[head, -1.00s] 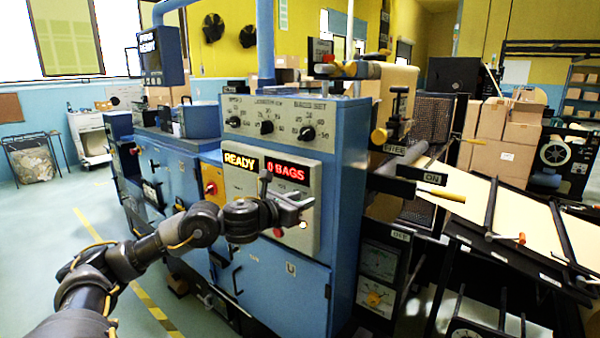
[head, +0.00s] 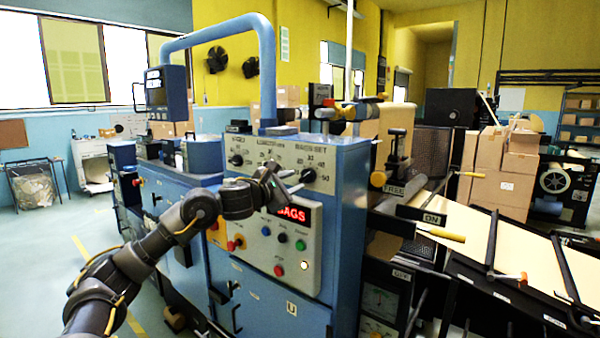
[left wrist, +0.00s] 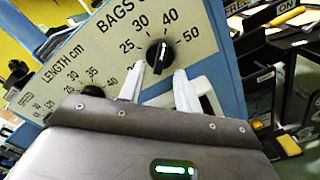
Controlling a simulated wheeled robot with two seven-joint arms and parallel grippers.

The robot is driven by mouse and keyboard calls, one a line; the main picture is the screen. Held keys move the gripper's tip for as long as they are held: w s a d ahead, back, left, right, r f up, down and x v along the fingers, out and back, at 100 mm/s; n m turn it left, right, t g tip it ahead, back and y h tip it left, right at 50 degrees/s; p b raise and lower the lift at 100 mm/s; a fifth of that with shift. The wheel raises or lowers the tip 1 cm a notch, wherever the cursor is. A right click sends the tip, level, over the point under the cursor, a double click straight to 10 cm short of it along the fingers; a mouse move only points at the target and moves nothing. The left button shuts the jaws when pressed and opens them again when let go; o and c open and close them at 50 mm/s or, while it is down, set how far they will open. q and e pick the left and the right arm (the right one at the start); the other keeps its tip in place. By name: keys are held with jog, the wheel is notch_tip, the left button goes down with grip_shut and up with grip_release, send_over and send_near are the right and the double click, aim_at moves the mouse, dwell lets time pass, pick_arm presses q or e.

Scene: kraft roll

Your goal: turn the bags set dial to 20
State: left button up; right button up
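The bags set dial (head: 308,175) is a black knob at the right end of the upper panel on the blue machine. In the left wrist view the same dial (left wrist: 158,55) sits below its BAGS label, with 25, 30, 40 and 50 readable around it. A pale line on the knob points roughly upward; its exact setting is hard to tell. My left gripper (head: 291,180) is just left of the dial in the head view. In the left wrist view its two pale fingers (left wrist: 160,84) are apart and empty, tips just below the knob. The right gripper is out of view.
A length dial (left wrist: 92,91) and a speed dial (head: 237,160) are on the same panel. A sloping conveyor (head: 480,232) lies to the right.

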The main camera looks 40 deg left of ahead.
aim_at(303, 178)
pick_arm(q)
jog(key=shift+w+p, duration=0.5)
jog(key=shift+w, duration=1.2)
grip_shut()
